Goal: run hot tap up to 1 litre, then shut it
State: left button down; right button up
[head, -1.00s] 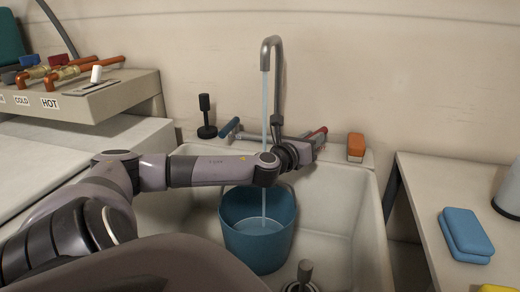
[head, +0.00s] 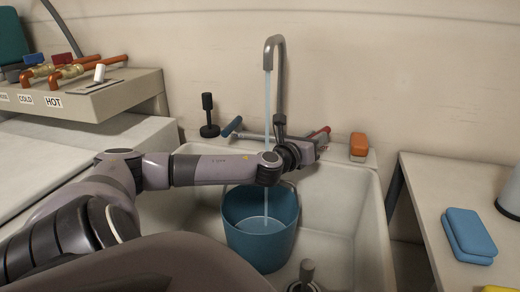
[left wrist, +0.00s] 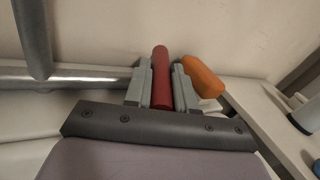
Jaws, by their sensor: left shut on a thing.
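The tap's curved spout (head: 281,75) rises behind the sink, and a stream of water (head: 267,115) falls from it into the blue bucket (head: 262,245). The bucket stands in the sink with some water in its bottom; I cannot read the amount. The red hot tap lever (head: 322,131) sticks out at the right of the tap, and the blue lever (head: 232,126) at the left. My left gripper (head: 314,147) is at the red lever. In the left wrist view its fingers (left wrist: 160,85) are shut on the red lever (left wrist: 160,75). My right gripper is not in view.
The sink (head: 340,210) has a grey upright plug handle (head: 306,272) at the front. An orange block (head: 359,144) sits on the back rim, a black stopper-like object (head: 208,115) at left. A blue sponge (head: 468,235) lies on the right counter. Labelled pipe valves (head: 60,75) stand upper left.

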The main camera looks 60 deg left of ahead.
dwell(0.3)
pick_arm(q)
jog(key=y+p, duration=0.1)
jog(key=n+p, duration=0.1)
jog(key=shift+w+d+r+g+y+p, duration=0.1)
jog(key=shift+d+r+g+y+p, duration=0.2)
jog(key=shift+y+p, duration=0.1)
jog(key=shift+w+d+f+n+g+y+p, duration=0.1)
jog(key=shift+d+f+n+g+y+p, duration=0.1)
jog(key=shift+n+g+y+p, duration=0.55)
jog(key=shift+f+t+y, duration=0.1)
jog(key=shift+t+y, duration=0.15)
jog(key=shift+b, duration=0.3)
